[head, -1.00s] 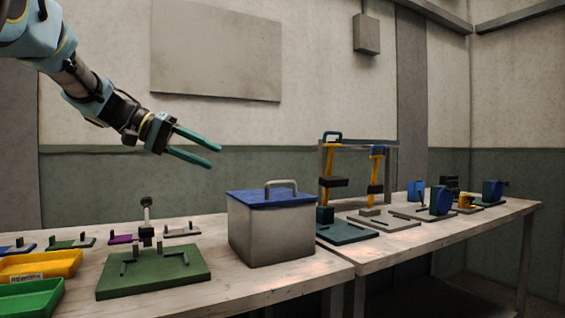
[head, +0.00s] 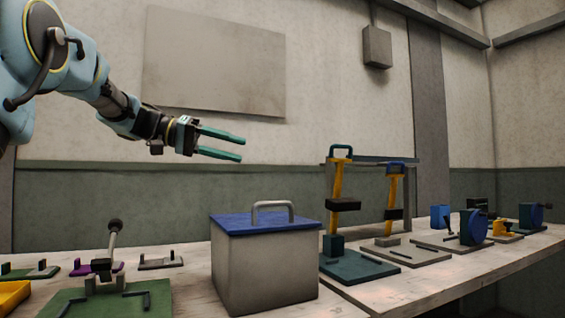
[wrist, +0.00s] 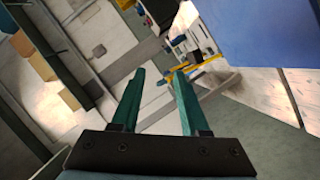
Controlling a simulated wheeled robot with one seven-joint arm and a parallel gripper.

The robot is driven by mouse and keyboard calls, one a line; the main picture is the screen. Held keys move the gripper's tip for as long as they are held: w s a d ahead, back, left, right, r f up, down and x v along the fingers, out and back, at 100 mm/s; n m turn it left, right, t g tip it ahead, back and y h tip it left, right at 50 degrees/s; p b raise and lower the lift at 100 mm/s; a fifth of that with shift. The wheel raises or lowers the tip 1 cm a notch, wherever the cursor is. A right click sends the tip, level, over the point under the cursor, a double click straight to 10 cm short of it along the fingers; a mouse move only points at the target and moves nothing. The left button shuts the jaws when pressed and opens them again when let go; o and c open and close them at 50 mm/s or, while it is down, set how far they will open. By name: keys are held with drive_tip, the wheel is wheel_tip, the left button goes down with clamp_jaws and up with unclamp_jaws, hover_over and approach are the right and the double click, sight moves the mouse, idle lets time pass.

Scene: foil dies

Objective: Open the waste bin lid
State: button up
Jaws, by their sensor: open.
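The waste bin (head: 265,268) is a grey box standing on the workbench in the head view. Its blue lid (head: 240,224) lies flat and closed on top, with a grey arched handle (head: 272,205) standing up from it. My gripper (head: 241,148) is open and empty, with green fingers. In the head view it appears above the lid and handle, apart from both. In the wrist view the two fingers (wrist: 158,72) are spread with nothing between them. A large blue surface at the wrist view's upper right may be the lid; I cannot tell for certain.
Left of the bin is a green fixture (head: 105,300) with an upright black-knobbed lever. Right of it stand teal and grey bases with yellow-handled presses (head: 340,190), then several blue devices (head: 473,227). A yellow tray (head: 14,297) shows at far left. The air above the bin is clear.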

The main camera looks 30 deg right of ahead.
drive_tip(key=x, duration=1)
drive_tip(key=shift+s+d+p, duration=0.15)
drive_tip(key=shift+d+p, duration=0.15)
drive_tip(key=shift+c, duration=0.2)
clamp_jaws()
idle(0.8)
drive_tip(key=shift+o, duration=0.2)
unclamp_jaws()
drive_tip(key=v, duration=1.1)
drive_tip(key=shift+b, duration=0.3)
drive_tip(key=shift+f, duration=0.1)
drive_tip(key=shift+c, duration=0.2)
